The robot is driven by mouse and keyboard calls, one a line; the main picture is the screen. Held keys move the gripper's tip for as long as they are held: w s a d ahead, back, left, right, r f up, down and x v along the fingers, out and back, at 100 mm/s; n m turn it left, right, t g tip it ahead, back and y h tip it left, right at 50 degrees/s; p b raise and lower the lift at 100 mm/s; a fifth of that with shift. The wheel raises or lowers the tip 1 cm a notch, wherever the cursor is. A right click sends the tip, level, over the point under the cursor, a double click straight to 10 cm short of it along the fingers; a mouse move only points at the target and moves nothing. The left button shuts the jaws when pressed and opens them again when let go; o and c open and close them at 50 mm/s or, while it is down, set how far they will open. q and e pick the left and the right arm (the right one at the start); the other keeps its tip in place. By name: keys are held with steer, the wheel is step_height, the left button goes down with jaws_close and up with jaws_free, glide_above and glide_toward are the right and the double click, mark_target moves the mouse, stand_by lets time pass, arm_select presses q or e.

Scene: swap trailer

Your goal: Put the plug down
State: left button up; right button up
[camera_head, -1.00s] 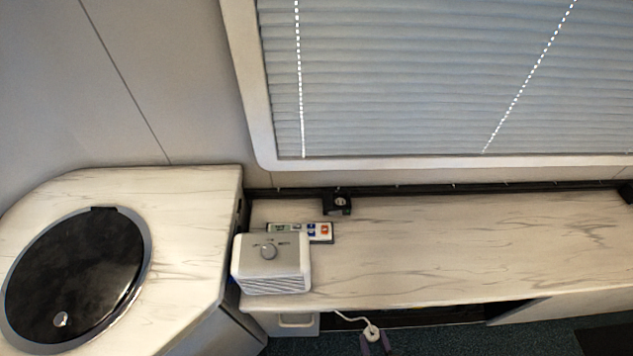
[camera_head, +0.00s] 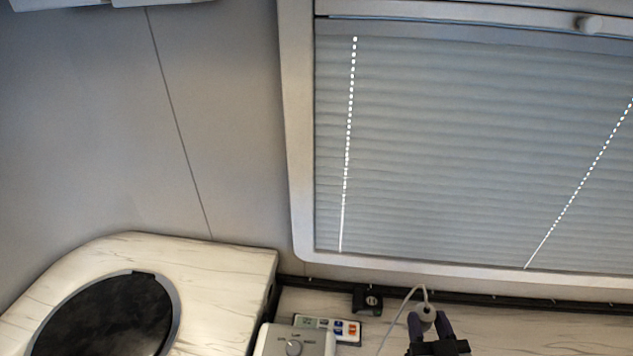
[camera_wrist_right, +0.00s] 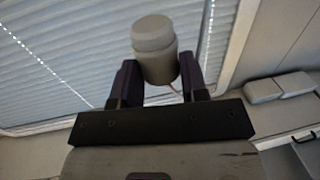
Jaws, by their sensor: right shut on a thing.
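The plug (camera_head: 427,312) is a small pale, rounded piece with a thin white cord. My right gripper (camera_head: 429,322) is shut on it, near the bottom of the head view. In this view the plug shows against the back of the counter below the window; its exact height over the top is hard to tell. In the right wrist view the plug (camera_wrist_right: 155,50) appears as a grey-white cylinder between the two dark fingers. The cord (camera_head: 398,314) loops up over the plug and hangs down to the left. My left gripper is not in view.
A white box-shaped heater with a knob (camera_head: 294,348) stands on the counter (camera_head: 500,330), left of the gripper. Behind it lie a remote-like panel (camera_head: 327,327) and a small black socket block (camera_head: 368,299). A window blind (camera_head: 450,150) rises behind. The counter right of the gripper looks clear.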

mark_target(428, 316)
steer(key=shift+w+r, duration=0.25)
steer(key=shift+r, duration=0.5)
steer(key=shift+w+r, duration=0.25)
steer(key=shift+r, duration=0.45)
step_height(428, 316, down, 13)
steer(key=s+a+b, duration=0.1)
steer(key=s+a+f+b, duration=0.1)
steer(key=s+a+f, duration=0.1)
steer(key=s+f, duration=0.7)
steer(key=s+a+f+b, duration=0.1)
steer(key=s+a+f, duration=0.1)
steer(key=s+f, duration=0.7)
step_height(428, 316, down, 5)
steer(key=shift+f+y, duration=0.1)
steer(key=shift+y, duration=0.2)
steer(key=shift+w, duration=0.1)
